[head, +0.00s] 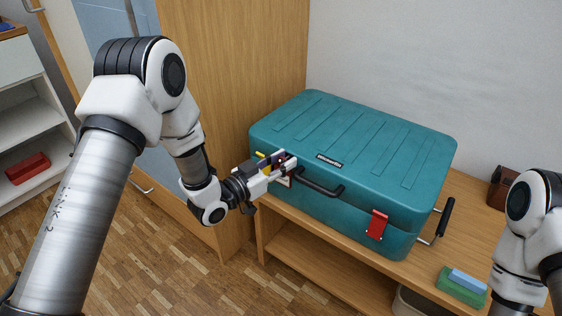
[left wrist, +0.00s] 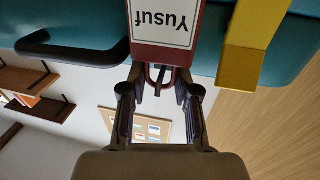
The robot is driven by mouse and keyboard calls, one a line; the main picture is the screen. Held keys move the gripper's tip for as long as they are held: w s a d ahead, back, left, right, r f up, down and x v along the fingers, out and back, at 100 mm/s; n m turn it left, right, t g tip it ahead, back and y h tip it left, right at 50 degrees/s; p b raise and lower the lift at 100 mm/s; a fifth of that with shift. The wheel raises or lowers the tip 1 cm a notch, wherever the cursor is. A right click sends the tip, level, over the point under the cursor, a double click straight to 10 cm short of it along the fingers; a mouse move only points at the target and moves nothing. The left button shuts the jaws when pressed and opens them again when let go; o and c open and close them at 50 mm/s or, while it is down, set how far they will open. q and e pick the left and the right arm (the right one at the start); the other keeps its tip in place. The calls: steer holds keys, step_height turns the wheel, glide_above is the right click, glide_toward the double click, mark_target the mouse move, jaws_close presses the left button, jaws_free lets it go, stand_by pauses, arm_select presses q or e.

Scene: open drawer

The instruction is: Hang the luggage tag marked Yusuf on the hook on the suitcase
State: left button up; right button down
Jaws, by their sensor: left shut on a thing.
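The teal suitcase (head: 355,145) lies flat and closed on a wooden bench. My left gripper (head: 285,165) is at its front face, left of the black handle (head: 318,187). In the left wrist view, the tag marked Yusuf (left wrist: 166,22), a white label in a dark red frame, appears upside down. My left gripper (left wrist: 158,88) is shut on the tag's dark red loop end. The tag is close to the suitcase front, beside a yellow latch (left wrist: 248,40); I cannot tell whether they touch. The hook cannot be made out. My right arm shows at lower right, its gripper out of view.
A red latch (head: 377,224) is on the suitcase's right front. Green and blue blocks (head: 462,286) lie on the bench at front right, and a brown box (head: 502,187) stands behind. A wooden cabinet panel (head: 235,80) rises at the suitcase's left.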

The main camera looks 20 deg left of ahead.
stand_by(0.3)
arm_select(q)
steer(key=o, duration=1.1)
steer(key=shift+o, duration=0.2)
